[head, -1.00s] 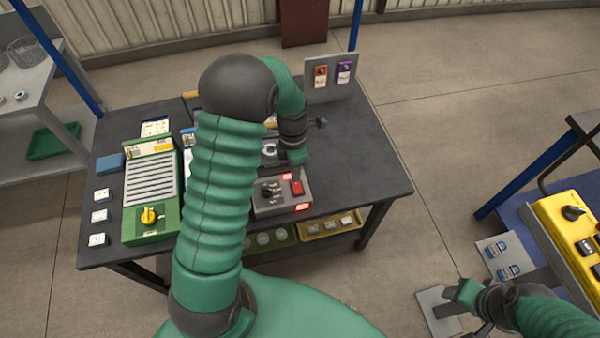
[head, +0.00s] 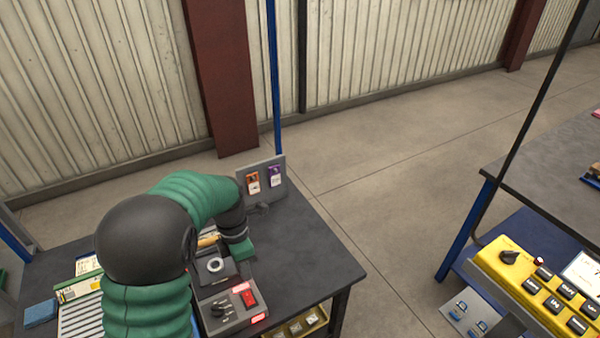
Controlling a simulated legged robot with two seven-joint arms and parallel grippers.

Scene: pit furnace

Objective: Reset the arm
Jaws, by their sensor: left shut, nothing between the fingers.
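My left arm comes in from the lower left and bends over the dark workbench (head: 316,262). My left gripper (head: 241,250) is shut and empty, above the bench beside a grey control box (head: 222,312) with a red switch and lit red labels. Its fingertips are hard to make out. A dark square plate with a pale ring (head: 215,266) lies just left of the gripper. My right gripper is out of view.
An upright grey panel with an orange tag (head: 253,183) and a purple tag (head: 275,177) stands at the bench's back. A yellow button panel (head: 540,289) is at lower right. Open floor (head: 385,220) lies between the benches.

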